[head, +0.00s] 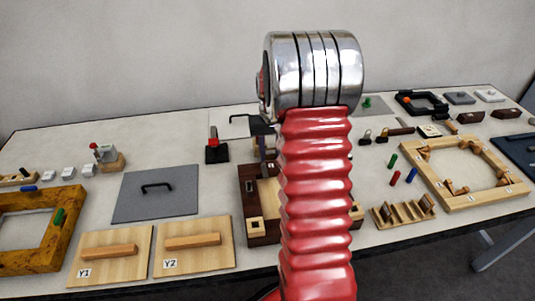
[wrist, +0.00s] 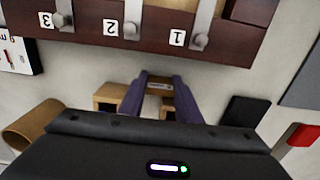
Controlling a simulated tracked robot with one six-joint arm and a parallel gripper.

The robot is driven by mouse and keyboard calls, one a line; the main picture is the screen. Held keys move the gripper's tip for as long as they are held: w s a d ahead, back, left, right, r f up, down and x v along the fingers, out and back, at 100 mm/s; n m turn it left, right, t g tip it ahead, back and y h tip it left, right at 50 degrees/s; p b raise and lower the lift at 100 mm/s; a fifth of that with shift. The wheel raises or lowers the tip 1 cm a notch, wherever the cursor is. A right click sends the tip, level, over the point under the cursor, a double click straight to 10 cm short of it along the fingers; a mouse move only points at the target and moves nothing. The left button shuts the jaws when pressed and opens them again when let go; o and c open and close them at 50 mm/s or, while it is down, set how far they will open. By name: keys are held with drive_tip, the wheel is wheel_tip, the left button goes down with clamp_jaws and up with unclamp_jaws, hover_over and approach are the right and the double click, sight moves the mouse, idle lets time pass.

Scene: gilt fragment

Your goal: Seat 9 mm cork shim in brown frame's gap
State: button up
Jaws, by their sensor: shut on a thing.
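The brown frame (head: 262,230) lies mid-table in the head view, largely hidden behind my arm. Its dark wood edge (wrist: 150,50) crosses the top of the wrist view, with metal strips and upside-down labels 1, 2 and 3. My gripper (wrist: 160,82) has purple fingers shut on a small tan cork shim (wrist: 159,87) with a pale label too small to read. The shim appears just short of the frame's edge in the picture; I cannot tell its height. The frame's gap is not clearly visible. In the head view my gripper (head: 264,147) is partly hidden behind the arm.
Cork blocks (wrist: 107,98) stand near my fingers, with a cork cylinder (wrist: 32,122) at left. A black block (wrist: 246,110) and a red-topped piece (wrist: 303,135) are at right. A grey panel with a handle (head: 155,193) lies left of the frame.

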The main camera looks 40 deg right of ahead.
drive_tip(key=o, duration=1)
wheel_tip(320, 180, up, 12)
idle(0.6)
